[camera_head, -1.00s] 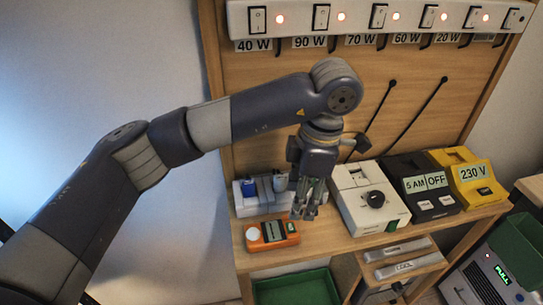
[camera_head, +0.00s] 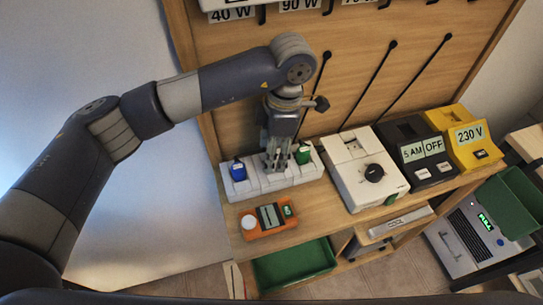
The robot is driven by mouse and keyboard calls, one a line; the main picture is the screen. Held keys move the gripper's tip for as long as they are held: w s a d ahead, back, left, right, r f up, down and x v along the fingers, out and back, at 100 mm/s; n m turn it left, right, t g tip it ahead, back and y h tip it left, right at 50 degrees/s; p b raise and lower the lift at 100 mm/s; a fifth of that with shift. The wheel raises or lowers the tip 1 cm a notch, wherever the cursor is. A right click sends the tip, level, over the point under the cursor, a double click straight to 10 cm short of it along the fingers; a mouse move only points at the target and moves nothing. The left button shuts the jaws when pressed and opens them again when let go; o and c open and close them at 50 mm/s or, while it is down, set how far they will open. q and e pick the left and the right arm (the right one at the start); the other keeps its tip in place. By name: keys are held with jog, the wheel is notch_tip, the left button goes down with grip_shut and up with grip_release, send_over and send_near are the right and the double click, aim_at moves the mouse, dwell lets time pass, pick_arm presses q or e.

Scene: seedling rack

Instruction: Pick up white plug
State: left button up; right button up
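A white socket strip (camera_head: 247,190) lies on the shelf with a blue plug (camera_head: 238,171) near its left end and a green plug (camera_head: 303,155) near its right end. My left gripper (camera_head: 277,168) points down over the middle of the strip, between these two plugs. I cannot make out a white plug clearly; the fingers cover that part of the strip. Whether the fingers are apart or closed on something is too small to tell. My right gripper is not in view.
An orange meter (camera_head: 268,217) lies in front of the strip. A white device with a black knob (camera_head: 362,172), a black box (camera_head: 415,153) and a yellow box (camera_head: 463,136) stand to the right. A green tray (camera_head: 295,266) sits below. Black cords hang on the wooden back panel (camera_head: 350,90).

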pick_arm(q)
jog(key=shift+a+f, duration=0.1)
jog(key=shift+f, duration=0.7)
jog(key=shift+c, duration=0.8)
jog(key=c, duration=1)
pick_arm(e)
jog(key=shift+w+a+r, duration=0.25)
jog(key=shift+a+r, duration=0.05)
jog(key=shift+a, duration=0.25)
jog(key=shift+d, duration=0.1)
